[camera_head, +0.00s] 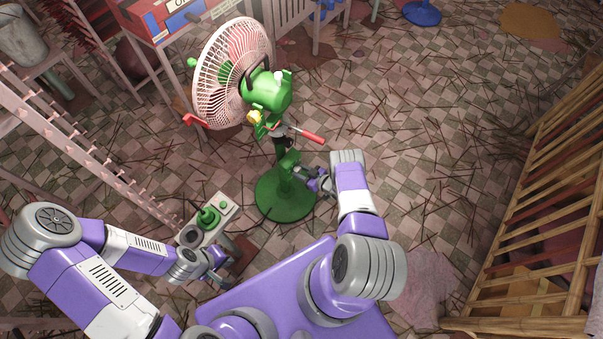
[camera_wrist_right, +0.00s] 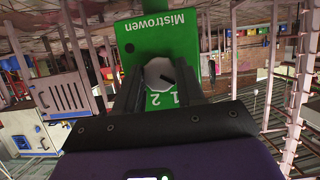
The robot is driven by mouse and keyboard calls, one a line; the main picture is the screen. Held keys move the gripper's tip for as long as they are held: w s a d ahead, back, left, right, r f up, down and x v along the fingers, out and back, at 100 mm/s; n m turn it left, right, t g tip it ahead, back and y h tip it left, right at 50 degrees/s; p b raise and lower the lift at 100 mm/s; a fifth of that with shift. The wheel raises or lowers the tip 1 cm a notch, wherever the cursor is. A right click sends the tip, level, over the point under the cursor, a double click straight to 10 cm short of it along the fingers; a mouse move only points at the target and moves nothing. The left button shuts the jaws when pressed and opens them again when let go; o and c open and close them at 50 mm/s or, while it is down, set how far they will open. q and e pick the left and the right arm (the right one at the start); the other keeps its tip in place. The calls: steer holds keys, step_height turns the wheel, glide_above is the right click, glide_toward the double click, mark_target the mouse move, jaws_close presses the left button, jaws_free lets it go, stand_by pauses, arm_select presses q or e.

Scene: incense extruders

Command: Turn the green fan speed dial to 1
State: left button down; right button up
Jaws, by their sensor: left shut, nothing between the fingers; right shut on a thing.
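The green fan (camera_head: 268,92) stands on a round green base (camera_head: 285,205), its white cage (camera_head: 226,62) facing left. In the right wrist view, its green panel (camera_wrist_right: 160,36) bears the upside-down name "Mistrowen". Below the name is a pale dial (camera_wrist_right: 158,72) with a dark mark, above upside-down digits 1 and 2. Which digit the dial points to is unclear. My right gripper (camera_wrist_right: 159,88) is shut on the dial, one finger on each side; in the head view it is at the fan's post (camera_head: 316,182). My left gripper (camera_head: 218,278) is shut and empty, far from the dial.
A pale box with a green knob-like part (camera_head: 208,216) stands beside my left gripper. A red-handled tool (camera_head: 306,134) sits by the post. A bamboo rack (camera_head: 535,210) stands at right, a pale rack (camera_head: 80,145) at left. Thin sticks litter the tiled floor.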

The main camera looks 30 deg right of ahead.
steer(key=m+y+b, duration=0.1)
steer(key=m+b, duration=0.1)
steer(key=b, duration=0.1)
steer(key=shift+d+f, duration=0.1)
steer(key=shift+f, duration=0.05)
steer(key=shift+m+g+y, duration=0.4)
steer(key=shift+m+y, duration=0.7)
steer(key=shift+m, duration=0.2)
steer(key=o, duration=1)
steer(key=shift+o, duration=0.2)
steer(key=p+v, duration=0.1)
steer(key=v, duration=0.6)
steer(key=shift+s+d, duration=0.2)
steer(key=shift+d, duration=0.05)
